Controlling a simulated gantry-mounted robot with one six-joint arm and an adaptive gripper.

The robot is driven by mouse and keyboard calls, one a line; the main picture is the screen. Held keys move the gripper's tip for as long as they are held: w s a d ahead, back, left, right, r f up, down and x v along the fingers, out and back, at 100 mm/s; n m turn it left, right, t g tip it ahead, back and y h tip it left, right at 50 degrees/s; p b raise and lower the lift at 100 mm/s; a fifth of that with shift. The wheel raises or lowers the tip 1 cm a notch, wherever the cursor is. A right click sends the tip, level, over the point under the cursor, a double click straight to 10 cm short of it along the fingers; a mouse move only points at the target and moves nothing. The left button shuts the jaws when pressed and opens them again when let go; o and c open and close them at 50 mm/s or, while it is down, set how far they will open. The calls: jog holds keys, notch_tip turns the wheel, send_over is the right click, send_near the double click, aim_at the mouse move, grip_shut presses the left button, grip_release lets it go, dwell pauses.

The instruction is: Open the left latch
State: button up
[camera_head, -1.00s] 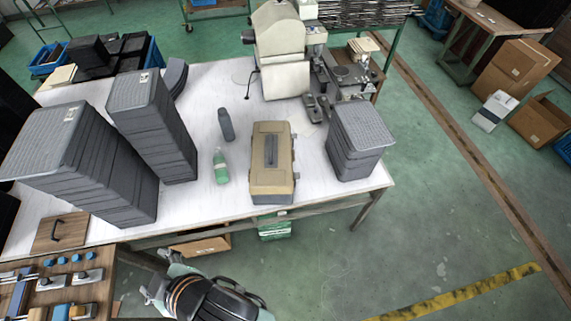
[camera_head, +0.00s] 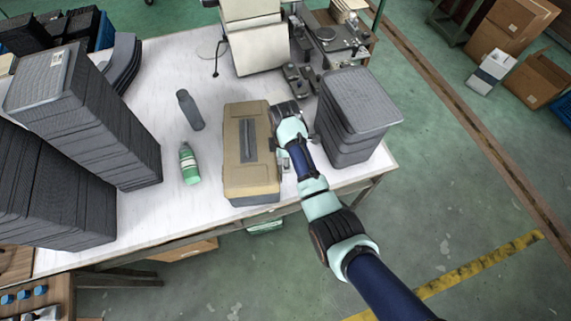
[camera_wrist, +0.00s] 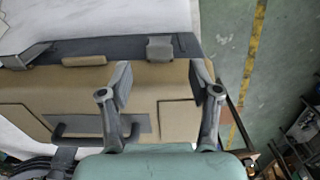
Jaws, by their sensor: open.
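A tan toolbox (camera_head: 235,170) with a dark grey top handle (camera_head: 248,142) lies on the white table. In the wrist view the toolbox (camera_wrist: 60,85) shows a dark grey side band with two grey latches, one latch (camera_wrist: 160,48) near the middle top and the other (camera_wrist: 25,56) at the left edge. I cannot tell which is the left latch, or whether either is open. My gripper (camera_wrist: 163,78) is open and empty, its fingers over the toolbox edge, with the middle latch showing just past and between the fingertips. In the head view my gripper (camera_head: 285,114) is at the toolbox's right side.
A stack of grey tray panels (camera_head: 352,115) stands close to the right of my arm. Taller panel stacks (camera_head: 85,120) fill the table's left. A machine (camera_head: 255,40) is behind.

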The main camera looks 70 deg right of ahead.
notch_tip(320, 180, down, 5)
jog(key=shift+r+b, duration=0.1)
jog(key=shift+b, duration=0.2)
jog(key=shift+c, duration=0.3)
grip_shut()
